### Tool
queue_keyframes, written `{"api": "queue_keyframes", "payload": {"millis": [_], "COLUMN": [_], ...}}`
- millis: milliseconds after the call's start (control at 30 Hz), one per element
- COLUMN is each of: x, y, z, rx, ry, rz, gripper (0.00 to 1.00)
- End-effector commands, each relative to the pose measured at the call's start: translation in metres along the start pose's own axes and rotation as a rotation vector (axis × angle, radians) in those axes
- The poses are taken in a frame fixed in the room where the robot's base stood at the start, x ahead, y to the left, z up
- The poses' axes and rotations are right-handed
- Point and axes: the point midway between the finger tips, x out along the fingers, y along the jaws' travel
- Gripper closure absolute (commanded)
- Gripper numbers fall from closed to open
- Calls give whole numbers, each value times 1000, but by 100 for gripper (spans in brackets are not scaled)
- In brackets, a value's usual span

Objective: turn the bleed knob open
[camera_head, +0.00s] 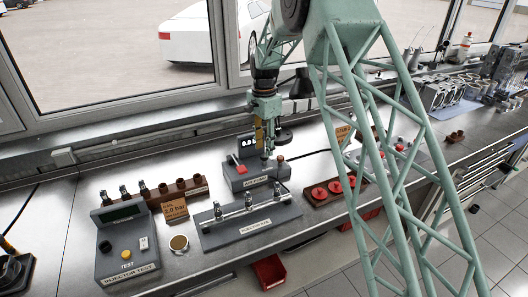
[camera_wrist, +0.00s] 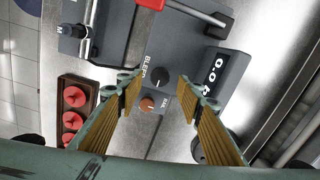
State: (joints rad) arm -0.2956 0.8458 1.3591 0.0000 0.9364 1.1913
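The black bleed knob (camera_wrist: 160,77) sits on a dark grey panel (camera_wrist: 182,48), beside a white label that seems to read BLEED. A white pointer mark shows on it. My gripper (camera_wrist: 157,83) is open, one finger on each side of the knob in the wrist view, with a gap on both sides. It holds nothing. In the head view my gripper (camera_head: 266,148) points down over the grey air unit (camera_head: 240,182), and hides the knob there. How far the fingertips are above the panel is unclear.
A copper-coloured knob (camera_wrist: 147,103) sits close to the bleed knob. A red lever (camera_head: 238,165) and a display reading about 0.0 (camera_wrist: 216,70) are nearby. A rail fixture (camera_head: 247,222) stands in front, and a brown tray with red caps (camera_head: 311,198) to the right.

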Motion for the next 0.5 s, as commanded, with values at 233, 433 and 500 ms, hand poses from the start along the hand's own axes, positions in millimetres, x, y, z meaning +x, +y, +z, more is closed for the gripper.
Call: {"api": "queue_keyframes", "payload": {"millis": [233,433,500], "x": [-37,-65,-72], "y": [0,0,0], "z": [0,0,0], "rx": [0,0,0], "ry": [0,1,0], "rz": [-1,-2,-1], "gripper": [66,66,66]}}
